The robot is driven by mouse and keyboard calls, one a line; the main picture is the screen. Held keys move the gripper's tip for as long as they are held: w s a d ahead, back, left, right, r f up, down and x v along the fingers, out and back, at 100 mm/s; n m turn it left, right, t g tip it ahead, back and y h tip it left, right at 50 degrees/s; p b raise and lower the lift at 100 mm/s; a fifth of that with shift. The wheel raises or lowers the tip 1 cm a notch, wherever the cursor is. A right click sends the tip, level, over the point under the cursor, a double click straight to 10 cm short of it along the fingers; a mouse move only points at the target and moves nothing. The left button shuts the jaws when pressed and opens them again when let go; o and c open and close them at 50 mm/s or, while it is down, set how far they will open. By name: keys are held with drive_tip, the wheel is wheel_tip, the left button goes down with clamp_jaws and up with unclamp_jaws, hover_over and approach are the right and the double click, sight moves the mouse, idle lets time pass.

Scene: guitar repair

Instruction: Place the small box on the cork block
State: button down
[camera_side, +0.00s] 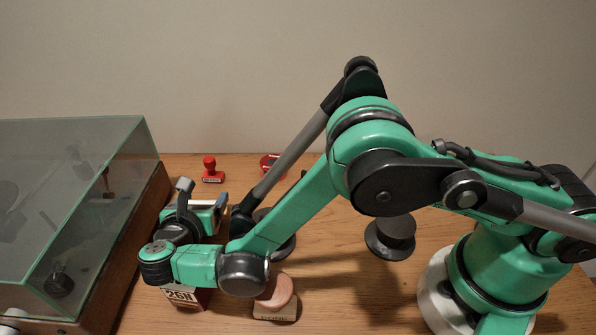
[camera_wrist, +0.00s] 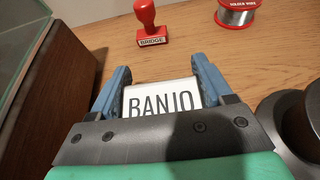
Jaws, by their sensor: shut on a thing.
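A small white box lettered BANJO (camera_wrist: 160,100) sits between the two blue fingers of my gripper (camera_wrist: 160,88) in the wrist view, and the fingers are shut on it. In the side view my gripper (camera_side: 222,201) is left of centre, near the right side of the glass-lidded case, and its body hides most of the box. I cannot make out the cork block for certain in either view. The box's underside is hidden, so I cannot tell whether it touches anything below.
A red stamp lettered BRIDGE (camera_wrist: 150,22) stands beyond my gripper, with a red solder reel (camera_wrist: 237,12) to its right. A glass-lidded case (camera_side: 75,225) fills the left. Dark spools (camera_side: 391,237), a lettered box (camera_side: 183,297) and a round-topped pinkish thing (camera_side: 277,292) stand nearby.

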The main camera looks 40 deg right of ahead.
unclamp_jaws()
drive_tip(key=shift+f, duration=0.15)
